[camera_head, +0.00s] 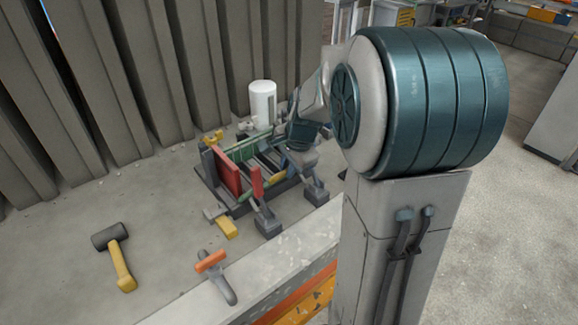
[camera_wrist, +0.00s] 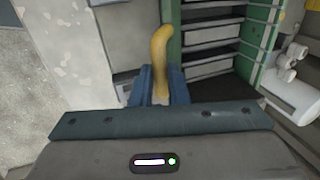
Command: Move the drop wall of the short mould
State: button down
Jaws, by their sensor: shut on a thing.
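The short mould (camera_head: 206,172) stands on the worktop in the head view, with a red wall (camera_head: 227,175), a smaller red piece (camera_head: 257,182) and a green side (camera_head: 253,145) around dark slots. In the wrist view, my gripper (camera_wrist: 161,78) is shut on a yellow curved handle (camera_wrist: 160,50). The handle lies beside a green wall (camera_wrist: 173,38) of the mould; I cannot tell where it joins it. Grey slats (camera_wrist: 210,35) and another green strip (camera_wrist: 265,45) lie to the right. In the head view, my arm partly hides the mould's right end.
A white cylinder (camera_head: 263,103) stands behind the mould. A mallet (camera_head: 117,255), a yellow-handled tool (camera_head: 227,228) and an orange-handled tool (camera_head: 212,262) lie in front. Grey clamp-like blocks (camera_head: 267,222) stand at the mould's near side. The left worktop is mostly clear.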

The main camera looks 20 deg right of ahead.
jog(key=shift+s+f, duration=0.25)
jog(key=shift+f, duration=0.05)
jog(key=c, duration=1.4)
grip_release()
jog(key=shift+s+d, duration=0.1)
jog(key=shift+r, duration=0.15)
jog(key=v, duration=1.3)
jog(key=shift+r, duration=0.35)
jog(key=s+a+f+n, duration=0.4)
jog(key=s+n, duration=0.3)
jog(key=s+a+f+n+h, duration=0.1)
jog(key=s+a+f+n, duration=0.2)
jog(key=s+n, duration=0.4)
jog(key=shift+s+a+f+g, duration=0.3)
jog(key=shift+s+a+f, duration=0.05)
jog(key=shift+s+f, duration=0.35)
